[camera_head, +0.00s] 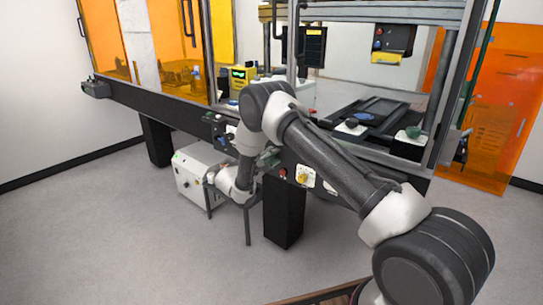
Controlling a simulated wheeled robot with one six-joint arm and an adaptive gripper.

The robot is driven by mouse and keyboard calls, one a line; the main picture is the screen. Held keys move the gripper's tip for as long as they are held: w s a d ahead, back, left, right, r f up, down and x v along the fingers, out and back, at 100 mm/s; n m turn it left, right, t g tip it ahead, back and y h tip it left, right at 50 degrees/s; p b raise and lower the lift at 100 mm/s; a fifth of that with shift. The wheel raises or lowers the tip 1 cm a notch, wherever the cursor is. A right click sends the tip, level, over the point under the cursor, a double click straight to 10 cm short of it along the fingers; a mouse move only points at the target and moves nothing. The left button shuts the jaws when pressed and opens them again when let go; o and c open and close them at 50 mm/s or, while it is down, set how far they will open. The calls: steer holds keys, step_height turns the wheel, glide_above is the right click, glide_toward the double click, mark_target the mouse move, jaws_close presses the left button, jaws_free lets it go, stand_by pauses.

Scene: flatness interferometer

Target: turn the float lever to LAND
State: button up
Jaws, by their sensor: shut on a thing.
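My arm reaches from the lower right, bends at the elbow and drops to the front edge of the dark bench (160,104). My gripper (267,158) is small in view, at the bench's front face just right of my wrist, and partly hidden by it. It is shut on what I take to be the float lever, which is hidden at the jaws. The lever's position and any LAND marking cannot be read.
Right of my gripper, a white plate with a yellow knob (303,176) is on the bench front. A white box (192,178) stands on the floor beneath. A black bench leg (284,212) is close to my wrist. Orange panels (497,110) stand at the right.

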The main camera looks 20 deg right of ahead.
steer(key=shift+f+m, duration=0.25)
steer(key=shift+m, duration=0.05)
stand_by(0.4)
steer(key=o, duration=1)
steer(key=shift+o, duration=0.2)
steer(key=v, duration=1.2)
